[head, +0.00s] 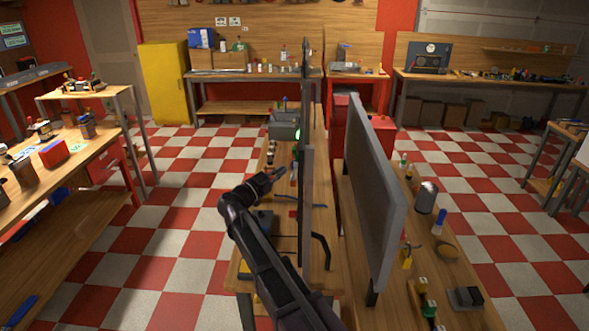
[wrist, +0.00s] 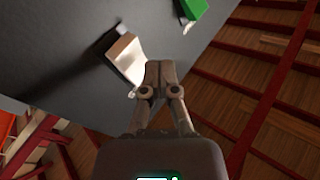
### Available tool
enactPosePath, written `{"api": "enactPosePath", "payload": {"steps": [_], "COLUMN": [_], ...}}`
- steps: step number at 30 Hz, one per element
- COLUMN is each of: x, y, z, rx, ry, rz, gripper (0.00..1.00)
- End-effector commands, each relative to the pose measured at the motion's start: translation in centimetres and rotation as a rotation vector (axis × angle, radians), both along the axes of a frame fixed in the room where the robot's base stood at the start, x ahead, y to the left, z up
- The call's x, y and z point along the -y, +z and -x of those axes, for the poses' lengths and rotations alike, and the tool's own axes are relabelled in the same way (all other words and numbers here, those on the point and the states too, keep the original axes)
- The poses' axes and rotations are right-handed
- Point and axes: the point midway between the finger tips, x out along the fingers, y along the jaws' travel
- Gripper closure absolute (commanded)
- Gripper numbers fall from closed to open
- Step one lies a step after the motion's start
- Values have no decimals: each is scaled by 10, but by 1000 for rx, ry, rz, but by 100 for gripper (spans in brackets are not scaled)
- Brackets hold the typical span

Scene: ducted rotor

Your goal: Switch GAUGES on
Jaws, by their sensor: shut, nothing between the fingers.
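A dark grey panel (wrist: 60,45) fills the upper left of the wrist view. A pale rocker-like switch (wrist: 126,58) stands out from it, just left of my gripper's fingertips. A green switch-like part (wrist: 194,9) is further up and right near the panel's edge. No label is readable, so I cannot tell which is GAUGES. My gripper (wrist: 159,68) is shut and empty, its tips close to the pale switch; whether they touch is unclear. In the head view my gripper (head: 279,173) is left of a panel seen nearly edge-on (head: 307,170), whose face is hidden.
A second large grey panel (head: 378,190) stands on the workbench to the right. Small tools and bottles lie around the panels' feet. A grey box (head: 284,124) stands further back on the bench. The checkered floor (head: 185,210) to the left is clear.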

Motion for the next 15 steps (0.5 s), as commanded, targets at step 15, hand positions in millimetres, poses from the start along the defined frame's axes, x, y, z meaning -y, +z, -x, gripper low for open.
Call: {"api": "enactPosePath", "payload": {"steps": [15], "x": [-12], "y": [-7], "z": [-2], "rx": [0], "ry": [0], "rz": [0], "gripper": [100]}}
